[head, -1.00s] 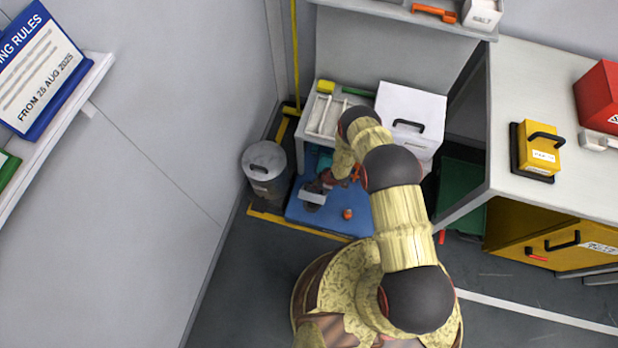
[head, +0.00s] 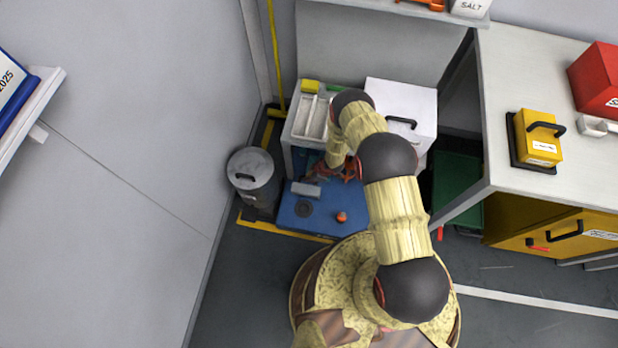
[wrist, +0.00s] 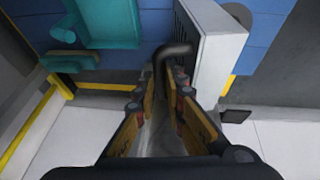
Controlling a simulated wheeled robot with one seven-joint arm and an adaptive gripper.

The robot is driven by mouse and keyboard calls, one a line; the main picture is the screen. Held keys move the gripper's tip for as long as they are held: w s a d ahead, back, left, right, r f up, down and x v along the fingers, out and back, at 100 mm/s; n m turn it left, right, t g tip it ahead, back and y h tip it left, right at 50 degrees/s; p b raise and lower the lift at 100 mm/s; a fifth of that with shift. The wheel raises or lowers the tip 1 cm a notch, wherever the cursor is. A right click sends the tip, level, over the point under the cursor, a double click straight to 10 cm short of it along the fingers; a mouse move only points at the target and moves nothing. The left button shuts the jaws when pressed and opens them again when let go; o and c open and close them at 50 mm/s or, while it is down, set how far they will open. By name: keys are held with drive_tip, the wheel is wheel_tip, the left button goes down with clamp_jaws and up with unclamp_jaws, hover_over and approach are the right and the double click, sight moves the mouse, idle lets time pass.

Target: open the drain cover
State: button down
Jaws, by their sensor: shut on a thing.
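The drain cover is a pale grey slab with a dark bar handle (wrist: 172,55). In the wrist view the cover (wrist: 222,48) appears tilted up on edge, and my gripper (wrist: 178,82) is shut on its handle. In the head view the cover (head: 305,189) shows as a small grey plate on or just above the blue platform (head: 320,222). A dark round spot (head: 304,209), seemingly the drain opening, lies just in front of it. My gripper (head: 320,174) is at the cover's right rear, partly hidden by my arm.
A grey lidded bin (head: 252,180) stands left of the platform. A white bench (head: 296,130) with a white handled box (head: 402,108) is behind. An orange knob (head: 341,216) is on the platform. A teal part (wrist: 105,25) lies beside the cover. A table (head: 505,90) stands right.

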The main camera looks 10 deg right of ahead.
drive_tip(key=shift+w+r, duration=0.15)
drive_tip(key=shift+w, duration=0.15)
drive_tip(key=c, duration=2.2)
unclamp_jaws()
drive_tip(key=shift+c, duration=0.2)
drive_tip(key=o, duration=0.4)
drive_tip(key=shift+s, duration=0.15)
drive_tip(key=v, duration=1.2)
drive_tip(key=shift+c, duration=0.4)
